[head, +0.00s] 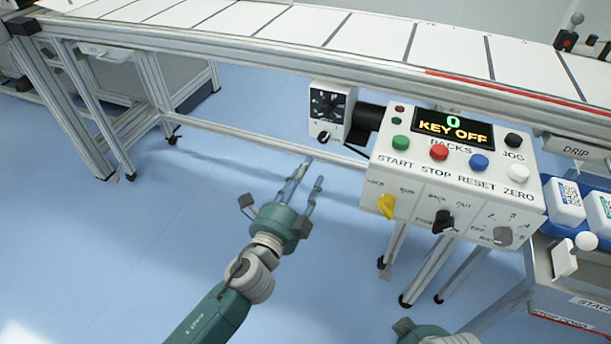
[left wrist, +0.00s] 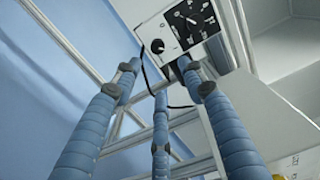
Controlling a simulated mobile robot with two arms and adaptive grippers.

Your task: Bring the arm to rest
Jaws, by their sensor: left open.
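My left gripper (head: 305,180) comes in from the lower left of the head view. Its blue fingers are spread and hold nothing. It hangs over the blue floor, left of the control box and below the dial box. In the left wrist view the fingers (left wrist: 158,95) reach up toward the dial box (left wrist: 183,28), apart from one another with nothing between them. Part of my right arm shows at the bottom edge of the head view; its fingers are not clearly visible.
The control box (head: 455,180) has coloured buttons, a yellow key switch (head: 386,206) and a display reading KEY OFF. The dial box (head: 331,108) is left of it. A conveyor (head: 330,32) runs across the back. Blue bins (head: 567,205) stand at right. Floor at lower left is clear.

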